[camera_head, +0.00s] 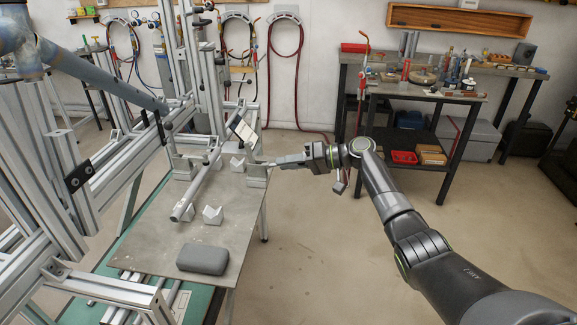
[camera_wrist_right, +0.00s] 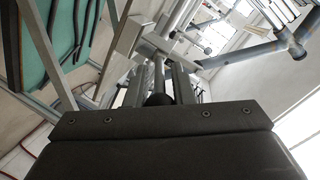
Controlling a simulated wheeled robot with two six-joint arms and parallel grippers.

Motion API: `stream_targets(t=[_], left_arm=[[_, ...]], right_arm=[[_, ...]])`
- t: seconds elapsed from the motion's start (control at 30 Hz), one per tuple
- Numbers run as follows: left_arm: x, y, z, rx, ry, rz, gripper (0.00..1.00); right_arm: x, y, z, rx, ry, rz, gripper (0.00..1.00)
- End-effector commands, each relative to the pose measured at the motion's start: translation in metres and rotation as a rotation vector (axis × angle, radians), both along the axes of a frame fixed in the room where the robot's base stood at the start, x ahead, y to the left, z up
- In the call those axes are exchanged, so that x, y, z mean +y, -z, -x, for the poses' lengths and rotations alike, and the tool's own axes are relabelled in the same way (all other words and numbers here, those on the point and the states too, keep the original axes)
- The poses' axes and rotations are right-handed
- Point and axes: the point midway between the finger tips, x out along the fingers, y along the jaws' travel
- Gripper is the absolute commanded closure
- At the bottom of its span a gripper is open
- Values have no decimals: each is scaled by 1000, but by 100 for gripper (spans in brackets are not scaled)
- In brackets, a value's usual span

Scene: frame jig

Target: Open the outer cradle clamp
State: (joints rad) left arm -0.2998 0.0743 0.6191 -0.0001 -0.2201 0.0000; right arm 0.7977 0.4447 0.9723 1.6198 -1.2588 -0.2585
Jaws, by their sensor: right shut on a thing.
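The cradle clamp at the right edge of the plate (camera_head: 257,174) is a grey metal block. A pale, tilted flat piece (camera_head: 243,130) stands above it; I cannot tell whether it belongs to the clamp. My right gripper (camera_head: 274,164) reaches in from the right at the clamp. In the right wrist view its two fingers (camera_wrist_right: 160,84) are shut on a grey rod with a dark round end (camera_wrist_right: 159,99), which looks like the clamp's handle. The fingers hide part of the clamp. My left gripper is not in view.
A grey rounded block (camera_head: 202,259) lies at the plate's front. Aluminium framing (camera_head: 95,165) crowds the left. The floor right of the plate is clear.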

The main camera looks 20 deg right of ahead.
Motion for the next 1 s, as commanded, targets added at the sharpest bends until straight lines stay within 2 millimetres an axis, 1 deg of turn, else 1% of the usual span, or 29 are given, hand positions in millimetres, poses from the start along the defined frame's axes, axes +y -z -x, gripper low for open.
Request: stream_targets(t=[0.3, 0.33, 0.4, 0.67, 0.77, 0.87, 0.97, 1.0], left_arm=[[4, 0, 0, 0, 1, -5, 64], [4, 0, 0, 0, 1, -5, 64], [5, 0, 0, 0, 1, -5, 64], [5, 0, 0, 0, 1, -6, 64], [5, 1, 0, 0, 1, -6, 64], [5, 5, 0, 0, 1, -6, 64], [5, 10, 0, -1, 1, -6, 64], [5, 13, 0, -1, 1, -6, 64]], right_arm=[[0, 0, -1, 0, 3, -1, 100], [0, 0, -1, 0, 3, -1, 76], [0, 0, 0, 1, 3, -1, 68], [0, 1, 0, 2, 2, 0, 68], [-5, 0, 2, 2, 2, 0, 68], [-17, -2, 7, 0, 4, 3, 68], [-36, -5, 16, 1, 5, 4, 68], [-44, -8, 20, 1, 5, 4, 68]])
